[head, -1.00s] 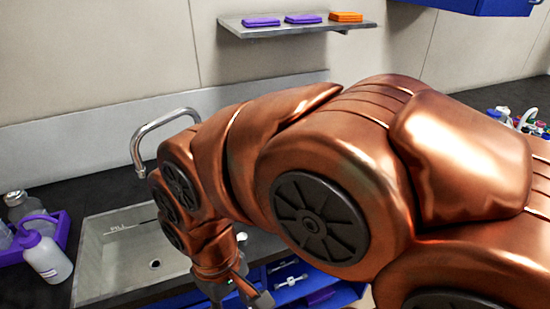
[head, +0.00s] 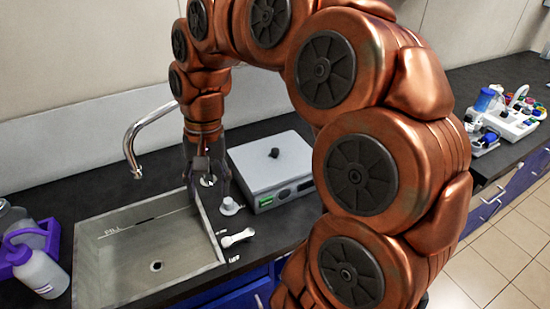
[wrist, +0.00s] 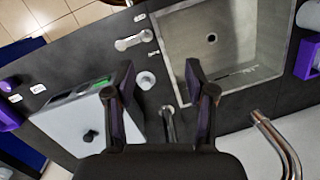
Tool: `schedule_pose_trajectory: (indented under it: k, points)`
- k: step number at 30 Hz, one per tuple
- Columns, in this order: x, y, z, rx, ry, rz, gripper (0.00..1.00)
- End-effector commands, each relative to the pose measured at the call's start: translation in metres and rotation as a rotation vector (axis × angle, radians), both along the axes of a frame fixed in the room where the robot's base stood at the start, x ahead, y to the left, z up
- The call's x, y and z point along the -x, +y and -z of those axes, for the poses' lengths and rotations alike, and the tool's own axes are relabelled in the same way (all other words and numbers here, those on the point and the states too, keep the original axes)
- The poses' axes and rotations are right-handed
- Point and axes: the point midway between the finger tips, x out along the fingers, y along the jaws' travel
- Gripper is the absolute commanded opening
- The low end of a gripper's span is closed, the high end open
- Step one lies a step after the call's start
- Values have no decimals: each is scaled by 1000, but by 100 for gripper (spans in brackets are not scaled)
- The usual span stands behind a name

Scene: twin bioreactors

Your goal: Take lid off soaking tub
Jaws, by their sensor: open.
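A grey box-shaped tub (head: 290,185) with a green display on its front stands on the dark counter, right of the sink. Its flat grey lid (head: 255,160) is on top and carries a black knob (head: 275,152). In the wrist view the lid (wrist: 60,125) and knob (wrist: 89,136) are at lower left, partly cut by my gripper body. My gripper (head: 208,178) points down just left of the tub, apart from the knob. In the wrist view my gripper (wrist: 158,82) is open, its fingers spread over the counter strip between tub and sink, with nothing held.
The sink (head: 150,255) lies left, with a curved tap (head: 140,135) behind it. A small white knob-like item (head: 230,206) and a white spoon-shaped item (head: 237,237) lie near the tub. Lab equipment (head: 510,120) occupies the right counter.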

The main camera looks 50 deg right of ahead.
Motion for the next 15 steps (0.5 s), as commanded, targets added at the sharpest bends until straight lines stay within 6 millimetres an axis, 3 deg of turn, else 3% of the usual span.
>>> schedule_pose_trajectory:
  k: [6,15]
  points:
    - [-46,-56,-9,-43,5,279,55]
    - [-78,-157,-3,-90,47,708,55]
